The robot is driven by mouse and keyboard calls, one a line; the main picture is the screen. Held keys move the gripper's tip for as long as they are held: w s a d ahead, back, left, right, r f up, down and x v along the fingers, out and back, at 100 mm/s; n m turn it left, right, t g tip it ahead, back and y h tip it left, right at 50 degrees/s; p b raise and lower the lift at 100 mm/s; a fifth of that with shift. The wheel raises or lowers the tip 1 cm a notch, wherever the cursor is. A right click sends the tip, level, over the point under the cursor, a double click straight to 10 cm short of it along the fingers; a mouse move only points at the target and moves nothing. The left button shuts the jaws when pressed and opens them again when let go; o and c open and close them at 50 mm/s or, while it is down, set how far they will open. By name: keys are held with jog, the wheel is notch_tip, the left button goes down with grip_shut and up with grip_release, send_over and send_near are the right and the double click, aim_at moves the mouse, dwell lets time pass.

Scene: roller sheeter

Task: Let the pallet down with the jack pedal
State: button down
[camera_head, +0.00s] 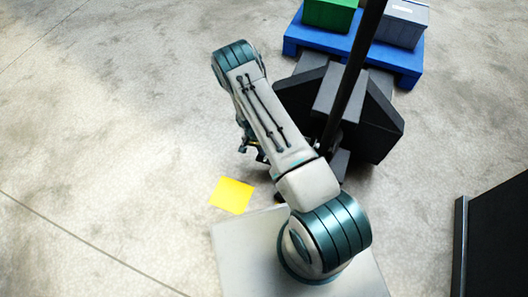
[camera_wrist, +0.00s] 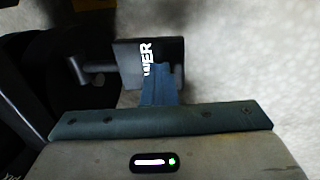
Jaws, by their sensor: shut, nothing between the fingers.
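The jack pedal (camera_wrist: 130,58) is a dark plate with white letters, partly covered, of which "WER" can be read in the wrist view. My gripper (camera_wrist: 161,72) is shut and empty. Its fingertips overlap the lower part of the pedal in the picture; I cannot tell whether they touch it. In the head view the black pallet jack (camera_head: 380,125) stands with its forks at the blue pallet (camera_head: 340,44). My arm hides the pedal and most of my gripper there.
A green crate (camera_head: 328,14) and a grey crate (camera_head: 402,24) stand on the pallet. The jack's dark handle pole (camera_head: 358,60) rises beside my arm. A yellow square (camera_head: 231,195) lies on the floor. A dark cabinet (camera_head: 500,240) is at the lower right. The floor at left is clear.

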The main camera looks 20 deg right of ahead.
jog(key=a+p+v, duration=0.1)
jog(key=p+v, duration=0.2)
jog(key=v, duration=0.8)
jog(key=shift+w, duration=0.35)
